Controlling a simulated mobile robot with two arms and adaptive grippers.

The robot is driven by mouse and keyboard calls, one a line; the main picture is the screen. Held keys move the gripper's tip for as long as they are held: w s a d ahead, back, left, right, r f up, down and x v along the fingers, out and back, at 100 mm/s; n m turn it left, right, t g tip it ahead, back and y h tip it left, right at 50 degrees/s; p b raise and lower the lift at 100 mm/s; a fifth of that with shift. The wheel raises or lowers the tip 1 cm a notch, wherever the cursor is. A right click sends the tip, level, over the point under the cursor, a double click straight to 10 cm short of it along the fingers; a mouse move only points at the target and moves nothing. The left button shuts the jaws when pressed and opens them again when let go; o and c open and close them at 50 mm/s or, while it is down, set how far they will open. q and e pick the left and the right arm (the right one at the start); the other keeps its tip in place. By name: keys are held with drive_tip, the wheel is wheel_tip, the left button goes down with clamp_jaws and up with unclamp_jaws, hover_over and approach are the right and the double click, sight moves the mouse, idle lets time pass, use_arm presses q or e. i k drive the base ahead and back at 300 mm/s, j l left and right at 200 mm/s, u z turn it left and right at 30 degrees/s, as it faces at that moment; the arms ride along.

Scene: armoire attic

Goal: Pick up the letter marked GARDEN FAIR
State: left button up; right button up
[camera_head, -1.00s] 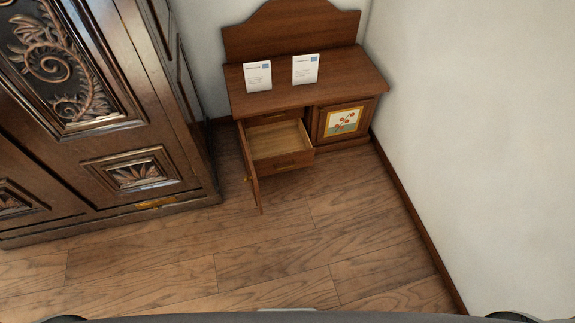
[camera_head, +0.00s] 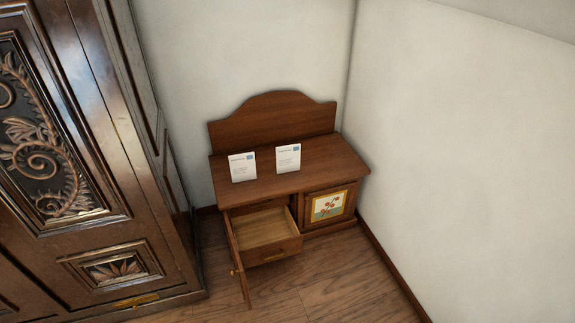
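Two white letters stand upright on top of a low brown wooden cabinet (camera_head: 200,174) in the head view. The left letter (camera_head: 242,168) and the right letter (camera_head: 288,159) each have a small blue mark at the upper right. Their printed text is too small to read, so I cannot tell which one is marked GARDEN FAIR. They stand apart from each other with bare wood between them. Neither of my grippers is in view.
The cabinet's left door (camera_head: 238,262) stands open and a drawer (camera_head: 268,240) is pulled out, seemingly empty. The right door has a flower picture (camera_head: 328,206). A large carved armoire (camera_head: 75,170) stands at the left. A white wall (camera_head: 460,160) bounds the right.

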sight(288, 157)
drive_tip(key=i+l+u, duration=0.2)
drive_tip(key=u, duration=0.25)
drive_tip(key=i+l+u, duration=0.2)
drive_tip(key=u, duration=0.25)
